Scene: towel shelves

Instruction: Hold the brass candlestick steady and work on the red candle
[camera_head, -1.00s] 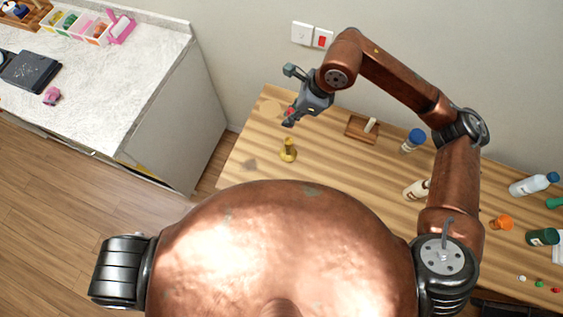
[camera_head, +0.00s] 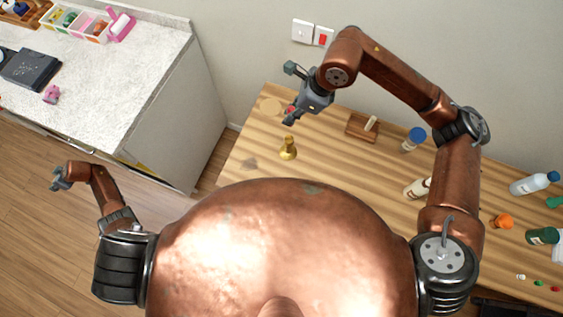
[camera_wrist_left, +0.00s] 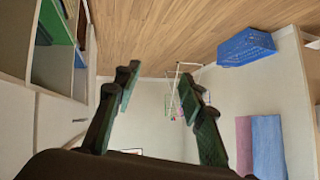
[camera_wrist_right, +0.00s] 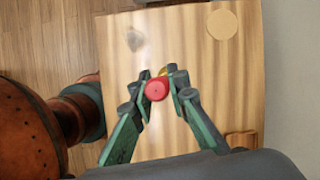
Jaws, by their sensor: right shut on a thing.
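The brass candlestick (camera_head: 288,148) stands upright on the wooden table, in front of my right gripper in the head view. A little of its brass (camera_wrist_right: 163,71) shows behind the candle in the right wrist view. My right gripper (camera_head: 291,115) is shut on the red candle (camera_wrist_right: 157,90), whose round end faces the wrist camera. It holds the candle above the table, apart from the candlestick in the head view. My left gripper (camera_head: 58,180) is over the floor at the left, far from the table. In the left wrist view its fingers (camera_wrist_left: 157,92) are spread with nothing between them.
A small wooden tray (camera_head: 357,130) with a pale stick lies right of my right gripper. A blue-capped jar (camera_head: 414,139) and several bottles stand farther right. A flat round disc (camera_wrist_right: 222,24) lies on the table. A white counter (camera_head: 110,75) stands at the left.

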